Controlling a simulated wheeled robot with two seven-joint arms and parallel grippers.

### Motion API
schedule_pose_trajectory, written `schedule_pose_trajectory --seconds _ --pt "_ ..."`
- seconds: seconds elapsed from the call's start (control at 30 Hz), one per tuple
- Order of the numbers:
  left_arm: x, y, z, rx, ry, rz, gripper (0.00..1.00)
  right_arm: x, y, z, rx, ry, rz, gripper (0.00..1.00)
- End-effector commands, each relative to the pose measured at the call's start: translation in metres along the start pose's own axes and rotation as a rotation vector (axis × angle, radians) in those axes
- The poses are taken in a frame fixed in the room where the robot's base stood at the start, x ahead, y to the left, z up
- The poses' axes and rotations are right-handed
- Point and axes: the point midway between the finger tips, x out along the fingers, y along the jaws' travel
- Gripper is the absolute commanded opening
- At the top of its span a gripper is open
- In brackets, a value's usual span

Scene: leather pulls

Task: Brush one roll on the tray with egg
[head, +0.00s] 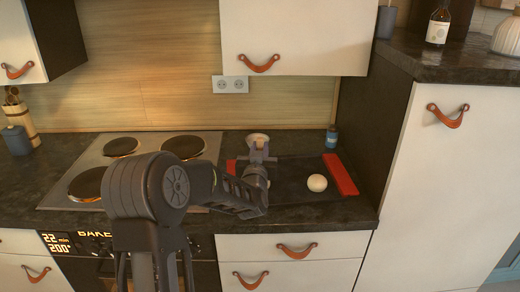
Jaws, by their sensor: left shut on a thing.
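A dark tray (292,186) with red end grips lies on the counter right of the stove. One pale, round roll (317,183) sits on its right part. My left gripper (260,152) is over the tray's left part, left of the roll and apart from it. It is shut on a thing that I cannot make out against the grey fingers. My arm hides part of the tray's left side. My right gripper is not in view.
A small blue bottle (331,136) stands behind the tray's right end. The stove (150,147) with several hotplates lies to the left. A tall cabinet (430,180) bounds the counter on the right. An upper cupboard (296,35) hangs above.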

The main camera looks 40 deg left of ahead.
Motion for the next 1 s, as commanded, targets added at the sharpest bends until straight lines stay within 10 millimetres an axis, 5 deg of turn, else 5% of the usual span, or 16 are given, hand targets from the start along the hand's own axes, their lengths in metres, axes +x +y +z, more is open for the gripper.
schedule_pose_trajectory --seconds 1.0 --pt "0.010 0.000 0.000 0.000 -0.001 0.000 0.00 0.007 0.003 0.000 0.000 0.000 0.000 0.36"
